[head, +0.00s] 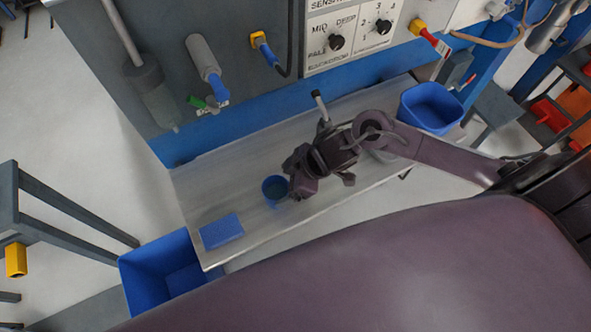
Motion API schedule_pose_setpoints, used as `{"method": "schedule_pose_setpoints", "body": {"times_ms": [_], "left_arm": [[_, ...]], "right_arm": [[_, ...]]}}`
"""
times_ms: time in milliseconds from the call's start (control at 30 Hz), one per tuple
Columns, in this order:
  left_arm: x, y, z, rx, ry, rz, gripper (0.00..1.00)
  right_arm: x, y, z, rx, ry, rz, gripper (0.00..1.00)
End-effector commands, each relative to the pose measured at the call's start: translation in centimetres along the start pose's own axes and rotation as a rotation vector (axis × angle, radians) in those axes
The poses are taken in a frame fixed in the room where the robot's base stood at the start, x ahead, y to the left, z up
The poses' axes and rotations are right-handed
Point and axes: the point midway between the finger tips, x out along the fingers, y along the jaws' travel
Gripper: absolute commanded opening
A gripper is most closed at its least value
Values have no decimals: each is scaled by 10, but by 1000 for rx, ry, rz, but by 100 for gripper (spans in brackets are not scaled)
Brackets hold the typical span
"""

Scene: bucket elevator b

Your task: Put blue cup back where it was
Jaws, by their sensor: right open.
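A small blue cup (275,189) stands upright on the grey metal bench (255,228), near its middle. My right gripper (294,184) is open and close against the right side of the cup in the picture. The gripper hides part of the cup's right edge, and I cannot tell whether a finger touches it. My left gripper is not in view.
A flat blue block (221,231) lies near the bench's left front corner. A blue bin (432,107) is at the right end, and a larger blue bin (150,275) stands below the left end. A machine panel (347,35) with knobs and handles rises behind the bench.

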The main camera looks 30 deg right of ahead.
Motion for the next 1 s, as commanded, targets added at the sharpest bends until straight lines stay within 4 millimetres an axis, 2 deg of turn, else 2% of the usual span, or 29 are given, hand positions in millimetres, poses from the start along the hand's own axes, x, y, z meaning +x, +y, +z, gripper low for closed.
{"method": "schedule_pose_setpoints", "body": {"times_ms": [100,300,1000], "left_arm": [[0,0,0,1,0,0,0],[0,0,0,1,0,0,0],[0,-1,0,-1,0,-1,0]], "right_arm": [[-24,0,1,-4,-3,1,85],[-45,0,0,-1,-2,0,85],[-48,0,0,0,0,-1,85]]}}
